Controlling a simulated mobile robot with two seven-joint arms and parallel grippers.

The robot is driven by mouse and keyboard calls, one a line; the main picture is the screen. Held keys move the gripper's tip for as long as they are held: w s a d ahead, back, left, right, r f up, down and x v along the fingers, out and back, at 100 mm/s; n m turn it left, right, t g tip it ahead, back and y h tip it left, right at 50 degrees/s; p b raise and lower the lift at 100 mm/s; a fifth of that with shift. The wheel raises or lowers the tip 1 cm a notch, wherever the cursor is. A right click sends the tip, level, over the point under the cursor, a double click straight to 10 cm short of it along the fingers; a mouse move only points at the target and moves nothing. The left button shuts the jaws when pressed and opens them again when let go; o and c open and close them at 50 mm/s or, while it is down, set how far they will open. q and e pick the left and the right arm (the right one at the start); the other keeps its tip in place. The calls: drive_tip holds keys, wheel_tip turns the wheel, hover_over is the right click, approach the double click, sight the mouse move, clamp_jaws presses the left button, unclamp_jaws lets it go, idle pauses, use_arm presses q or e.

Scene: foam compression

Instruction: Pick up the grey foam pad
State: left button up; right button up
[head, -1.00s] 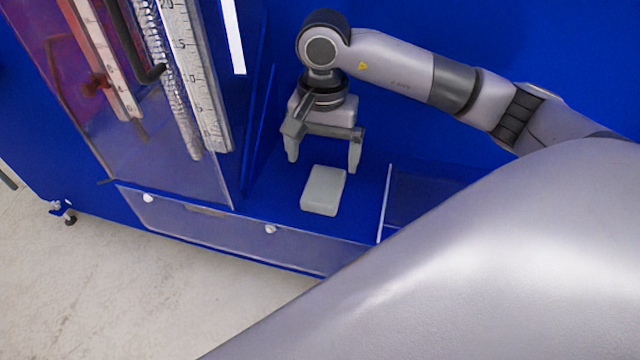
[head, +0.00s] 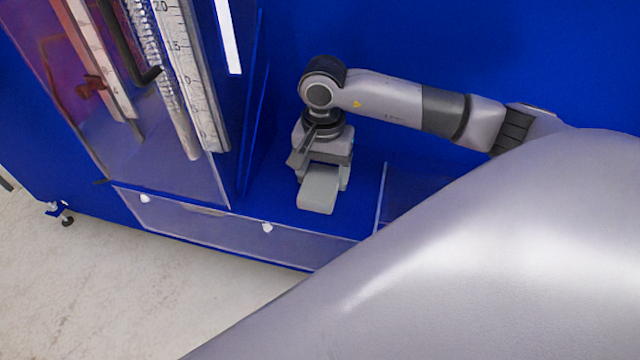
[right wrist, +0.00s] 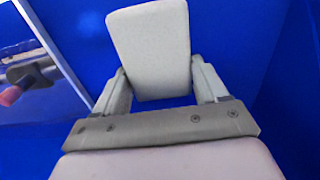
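The grey foam pad (head: 318,190) is a pale rounded block on the blue floor of the bench, low in the middle of the head view. My right gripper (head: 322,182) is down over its far end. In the right wrist view the pad (right wrist: 150,45) lies between the two fingers of the right gripper (right wrist: 160,80), one finger close against each long side, so the gripper looks shut on it. No lift off the surface shows. My left gripper is in neither view.
Left of the pad stands a clear panel with a printed scale (head: 190,75) and a spring (head: 165,80). A low clear front wall (head: 230,228) runs along the near edge. A thin upright divider (head: 380,198) stands to the right.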

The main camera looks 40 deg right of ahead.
sight(322, 174)
drive_tip(key=shift+r, duration=0.1)
wheel_tip(322, 174, up, 20)
drive_tip(key=p, duration=0.1)
idle(0.6)
